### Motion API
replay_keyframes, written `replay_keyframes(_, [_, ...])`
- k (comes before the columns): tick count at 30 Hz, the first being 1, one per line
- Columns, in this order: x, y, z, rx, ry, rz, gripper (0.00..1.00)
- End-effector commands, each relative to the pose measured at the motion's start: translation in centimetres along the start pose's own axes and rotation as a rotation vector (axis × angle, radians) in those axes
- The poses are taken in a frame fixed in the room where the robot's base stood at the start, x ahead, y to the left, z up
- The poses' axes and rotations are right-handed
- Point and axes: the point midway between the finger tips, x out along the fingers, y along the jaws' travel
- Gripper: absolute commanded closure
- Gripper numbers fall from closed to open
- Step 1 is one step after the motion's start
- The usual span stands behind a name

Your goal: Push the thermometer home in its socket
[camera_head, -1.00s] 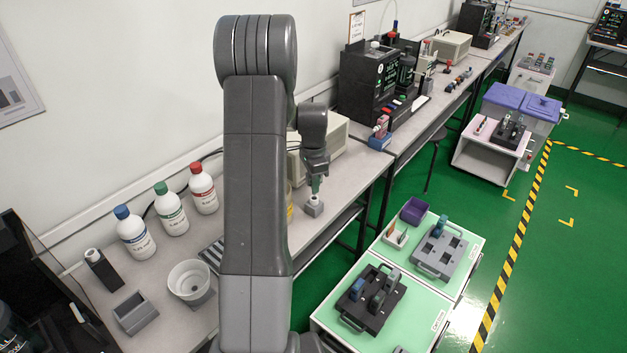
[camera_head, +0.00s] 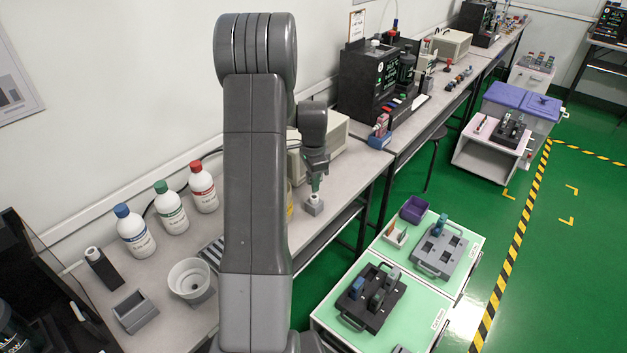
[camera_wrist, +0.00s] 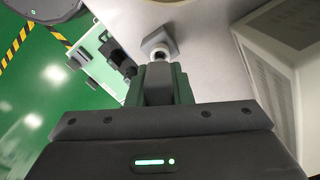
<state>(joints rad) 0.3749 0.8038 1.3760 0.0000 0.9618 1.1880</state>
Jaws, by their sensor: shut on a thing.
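The socket is a small grey block (camera_head: 313,207) near the bench's front edge; it also shows in the wrist view (camera_wrist: 157,38). My gripper (camera_head: 316,184) points down just above it. In the wrist view my gripper (camera_wrist: 158,82) is shut on the thermometer (camera_wrist: 158,84), a dark grey body between the greenish fingers. A pale round part shows between the fingers and the block. The thermometer's lower end is hidden, so I cannot tell how deep it sits.
A beige box instrument (camera_head: 335,135) stands close behind my gripper. Capped bottles (camera_head: 171,207), a white bowl (camera_head: 189,280) and a grey open box (camera_head: 135,311) stand to the left. Bare bench lies around the block. A mint-topped cart (camera_head: 385,262) with testers stands at the right.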

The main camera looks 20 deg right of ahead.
Motion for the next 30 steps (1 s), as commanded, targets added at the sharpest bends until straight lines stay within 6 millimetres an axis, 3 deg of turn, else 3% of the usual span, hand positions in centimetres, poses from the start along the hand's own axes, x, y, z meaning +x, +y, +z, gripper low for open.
replay_keyframes(30, [2.1,0.0,0.0,0.0,0.0,0.0,1.0])
